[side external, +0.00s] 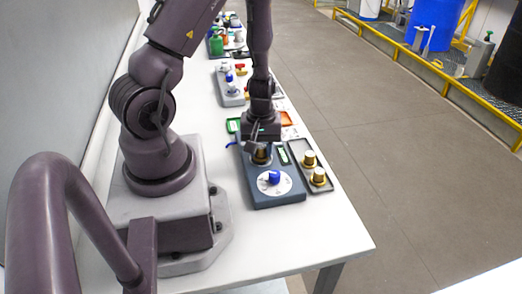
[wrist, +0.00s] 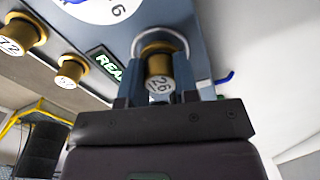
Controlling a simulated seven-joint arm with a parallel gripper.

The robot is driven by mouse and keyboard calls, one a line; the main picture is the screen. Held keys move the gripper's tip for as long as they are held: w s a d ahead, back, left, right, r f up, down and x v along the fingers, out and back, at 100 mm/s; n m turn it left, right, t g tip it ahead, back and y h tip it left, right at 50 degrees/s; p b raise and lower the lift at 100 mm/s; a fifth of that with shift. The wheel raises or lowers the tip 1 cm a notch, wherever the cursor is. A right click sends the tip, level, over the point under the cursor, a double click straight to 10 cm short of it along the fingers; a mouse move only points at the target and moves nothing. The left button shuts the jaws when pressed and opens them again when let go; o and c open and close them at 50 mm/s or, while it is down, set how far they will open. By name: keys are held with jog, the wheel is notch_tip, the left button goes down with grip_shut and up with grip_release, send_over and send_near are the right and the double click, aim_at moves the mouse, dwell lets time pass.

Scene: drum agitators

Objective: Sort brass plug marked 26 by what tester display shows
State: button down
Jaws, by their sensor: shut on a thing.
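The brass plug marked 26 (wrist: 159,67) is between the two fingers of my gripper (wrist: 160,84), which is shut on it. The plug's far end is at a pale ring socket (wrist: 136,42) on the tester; I cannot tell how deep it sits. In the side view, my gripper (side external: 261,148) points down over the back left part of the blue-grey tester (side external: 278,198). The tester display (wrist: 106,60) shows green letters beginning "REA", the rest hidden by my gripper. It also shows as a small lit strip in the side view (side external: 283,156).
A dark tray (side external: 328,189) right of the tester holds two brass plugs (side external: 309,159). A white dial with a blue knob (side external: 274,177) is on the tester's front. Green (side external: 232,125) and orange (side external: 287,118) containers lie behind. The table's front is clear.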

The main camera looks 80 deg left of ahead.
aim_at(260, 146)
notch_tip(260, 146, up, 8)
jog(key=shift+w+r, duration=0.1)
jog(key=shift+a+r, duration=0.1)
jog(key=shift+r, duration=0.2)
jog(key=s+a+f, duration=0.1)
jog(key=a+f, duration=0.1)
jog(key=a, duration=0.4)
jog(key=s+a+f+n, duration=0.1)
jog(key=a, duration=0.5)
jog(key=s+a+f+n, duration=0.1)
jog(key=s+a+f, duration=0.1)
jog(key=a, duration=0.3)
jog(key=shift+a+f, duration=0.3)
jog(key=shift+a, duration=0.1)
jog(key=shift+w+a+r+m, duration=0.1)
jog(key=shift+w+a+m, duration=0.6)
jog(key=shift+w+a, duration=0.2)
jog(key=shift+m, duration=0.3)
jog(key=shift+f, duration=2.9)
jog(key=shift+f, duration=0.4)
